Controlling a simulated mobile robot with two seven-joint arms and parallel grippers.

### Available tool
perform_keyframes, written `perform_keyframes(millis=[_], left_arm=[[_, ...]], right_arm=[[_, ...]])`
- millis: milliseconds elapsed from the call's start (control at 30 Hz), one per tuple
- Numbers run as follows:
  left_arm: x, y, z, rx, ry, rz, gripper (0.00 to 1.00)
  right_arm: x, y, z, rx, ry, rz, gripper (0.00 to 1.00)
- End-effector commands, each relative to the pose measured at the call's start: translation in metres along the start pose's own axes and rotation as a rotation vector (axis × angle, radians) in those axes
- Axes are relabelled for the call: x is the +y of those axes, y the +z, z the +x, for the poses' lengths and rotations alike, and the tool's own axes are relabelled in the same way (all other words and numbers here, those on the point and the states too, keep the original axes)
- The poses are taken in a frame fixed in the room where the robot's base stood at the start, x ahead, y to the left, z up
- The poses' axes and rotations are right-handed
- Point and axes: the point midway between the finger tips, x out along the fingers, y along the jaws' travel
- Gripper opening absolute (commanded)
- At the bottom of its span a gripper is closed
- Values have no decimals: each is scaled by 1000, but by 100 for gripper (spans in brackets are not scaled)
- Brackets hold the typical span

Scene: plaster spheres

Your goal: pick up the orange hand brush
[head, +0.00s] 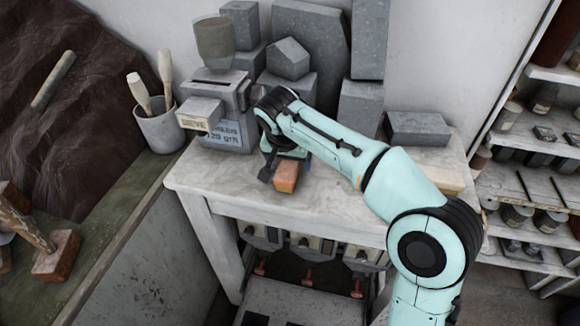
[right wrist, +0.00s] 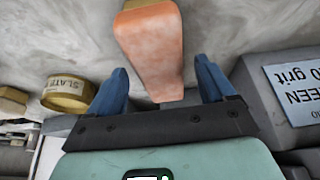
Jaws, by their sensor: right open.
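The orange hand brush (head: 286,176) lies on the pale worktable (head: 215,178), close to its front edge. In the right wrist view the brush (right wrist: 152,50) shows as an orange block that reaches down between the fingers. My right gripper (head: 277,165) is over the brush, and its fingers also show in the wrist view (right wrist: 166,88). The blue fingers stand apart, one on each side of the brush, with gaps between. I cannot tell how far the fingertips are above the tabletop. Part of the brush is hidden by the gripper in the head view. My left gripper is not in view.
A grey machine (head: 222,125) with a labelled front stands just left of the gripper. Grey stone blocks (head: 288,60) crowd the back. A round tin labelled SLATE (right wrist: 72,94) shows in the wrist view. A pot with tools (head: 160,128) stands left. The tabletop's front strip is clear.

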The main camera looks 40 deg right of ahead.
Motion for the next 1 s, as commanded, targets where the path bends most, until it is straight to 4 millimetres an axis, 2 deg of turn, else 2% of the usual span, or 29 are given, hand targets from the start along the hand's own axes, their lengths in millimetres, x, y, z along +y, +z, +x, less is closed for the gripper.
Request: perform_keyframes(millis=[33,167,433,467,600,633,1000], left_arm=[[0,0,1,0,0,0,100],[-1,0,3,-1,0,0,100],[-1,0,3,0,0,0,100],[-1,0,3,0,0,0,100],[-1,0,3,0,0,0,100],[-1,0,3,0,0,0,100],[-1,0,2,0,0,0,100]], right_arm=[[0,0,10,-2,4,0,83],[0,0,22,-1,2,1,83],[0,0,25,0,0,0,83],[0,0,25,0,0,0,76],[0,0,25,0,0,0,31],[0,0,25,0,0,0,23],[-1,-2,21,1,-1,0,23]])
